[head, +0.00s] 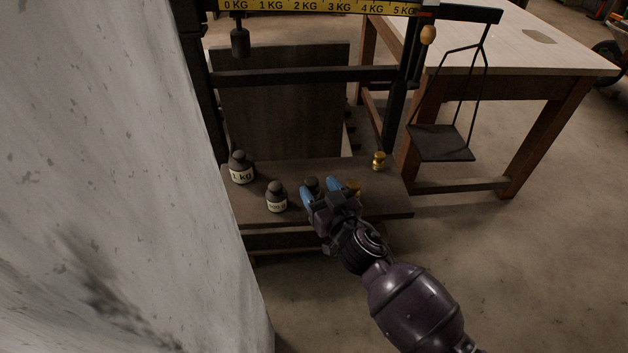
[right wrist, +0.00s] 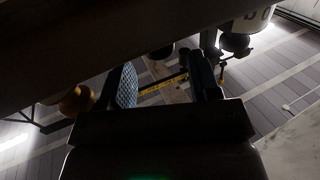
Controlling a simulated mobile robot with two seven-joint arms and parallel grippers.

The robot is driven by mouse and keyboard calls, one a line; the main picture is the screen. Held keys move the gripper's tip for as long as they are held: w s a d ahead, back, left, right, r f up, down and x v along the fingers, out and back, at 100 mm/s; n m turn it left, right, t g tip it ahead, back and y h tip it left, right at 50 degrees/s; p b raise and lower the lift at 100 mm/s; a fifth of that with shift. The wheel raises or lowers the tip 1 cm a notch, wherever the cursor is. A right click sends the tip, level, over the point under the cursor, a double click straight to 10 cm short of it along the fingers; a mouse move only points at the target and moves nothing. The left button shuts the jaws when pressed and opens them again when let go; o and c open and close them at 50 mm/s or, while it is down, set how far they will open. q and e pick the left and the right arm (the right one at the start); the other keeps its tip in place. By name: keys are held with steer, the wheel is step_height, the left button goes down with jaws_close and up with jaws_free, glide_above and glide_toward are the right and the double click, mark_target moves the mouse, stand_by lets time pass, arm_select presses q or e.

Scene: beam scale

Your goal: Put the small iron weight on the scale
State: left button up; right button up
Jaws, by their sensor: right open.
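The small iron weight (head: 312,184) is a dark knob-topped piece on the scale's wooden platform, partly hidden by my right gripper (head: 320,192). The gripper is open, its blue fingertips pointing at the platform close around or just in front of that weight; I cannot tell if they touch it. In the right wrist view, a dark round shape (right wrist: 162,52), probably this weight, shows between the fingers (right wrist: 165,82). The beam scale has a yellow graduated beam (head: 320,7) on top and a hanging pan (head: 442,143), which is empty. My left gripper is not in view.
A 1 KG weight (head: 241,169) and a smaller labelled iron weight (head: 276,198) stand left of the gripper. A brass weight (head: 379,161) stands to the right; another (head: 355,187) is beside the fingers. A white wall (head: 130,200) fills the left. A table (head: 500,50) stands behind the pan.

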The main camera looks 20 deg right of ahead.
arm_select(q)
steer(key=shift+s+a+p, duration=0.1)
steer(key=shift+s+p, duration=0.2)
steer(key=shift+p, duration=0.15)
arm_select(e)
steer(key=s+d, duration=0.1)
steer(key=s, duration=0.7)
steer(key=shift+d, duration=0.3)
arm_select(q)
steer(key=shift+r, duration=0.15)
arm_select(e)
steer(key=shift+s, duration=0.1)
